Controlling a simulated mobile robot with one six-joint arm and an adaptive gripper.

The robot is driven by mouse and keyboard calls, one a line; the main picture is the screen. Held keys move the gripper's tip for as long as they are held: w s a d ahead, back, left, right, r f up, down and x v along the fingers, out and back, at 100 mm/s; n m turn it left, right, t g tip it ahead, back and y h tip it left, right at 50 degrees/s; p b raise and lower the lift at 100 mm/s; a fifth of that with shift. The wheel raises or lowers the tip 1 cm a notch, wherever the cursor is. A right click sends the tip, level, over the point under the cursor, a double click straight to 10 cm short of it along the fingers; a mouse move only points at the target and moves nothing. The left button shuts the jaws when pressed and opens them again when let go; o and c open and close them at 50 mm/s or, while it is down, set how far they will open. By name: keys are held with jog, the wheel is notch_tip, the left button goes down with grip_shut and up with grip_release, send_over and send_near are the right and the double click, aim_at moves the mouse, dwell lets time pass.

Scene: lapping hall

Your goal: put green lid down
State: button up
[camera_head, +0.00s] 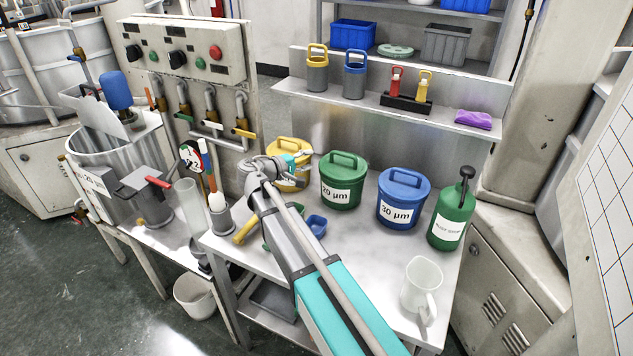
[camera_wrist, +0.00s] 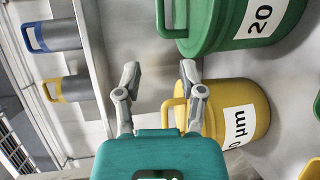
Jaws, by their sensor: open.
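The green lid (camera_head: 343,163) with its loop handle sits on the green 20 µm bucket (camera_head: 341,190), level and apparently seated. In the wrist view, the green lid (camera_wrist: 200,22) is at the top, with its handle towards the fingers. My gripper (camera_wrist: 160,75) is open, and nothing shows between its fingers. It is apart from the lid. In the head view, my wrist covers part of the yellow bucket (camera_head: 285,150), just left of the green one. The yellow bucket (camera_wrist: 240,112) also shows beside my right finger in the wrist view.
The shelf (camera_head: 345,103) behind holds grey canisters, small red and yellow tools and a purple cloth (camera_head: 473,120). The table's centre is clear.

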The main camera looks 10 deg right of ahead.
jog(key=s+d+f+m+g+y, duration=0.1)
jog(key=s+d+f+g, duration=0.1)
jog(key=s+d+f, duration=0.1)
jog(key=s+d+f+m+g+y, duration=0.1)
jog(key=s+d+f+y, duration=0.1)
jog(key=s+d+f, duration=0.1)
jog(key=s+d+f+m+g+y, duration=0.2)
jog(key=s+d+f, duration=0.2)
jog(key=s, duration=0.2)
jog(key=shift+d+f+g, duration=0.1)
jog(key=shift+f+g, duration=0.1)
jog(key=shift+g, duration=0.1)
jog(key=s+f+y, duration=0.1)
jog(key=s, duration=0.1)
jog(key=s+f+m+g+y, duration=0.1)
jog(key=s+d+f+y, duration=0.1)
jog(key=s, duration=0.1)
jog(key=shift+s+m+g+y, duration=0.3)
jog(key=shift+s, duration=0.05)
jog(key=s+y, duration=0.1)
jog(key=s, duration=0.1)
jog(key=s+f+m+y, duration=0.1)
jog(key=s, duration=0.1)
jog(key=s+a+g+y, duration=0.1)
jog(key=s+y, duration=0.1)
jog(key=shift+s+f+m, duration=0.3)
jog(key=shift+s+f, duration=0.1)
jog(key=shift+s+a+y, duration=0.25)
jog(key=shift+s+y, duration=0.1)
jog(key=shift+y, duration=0.05)
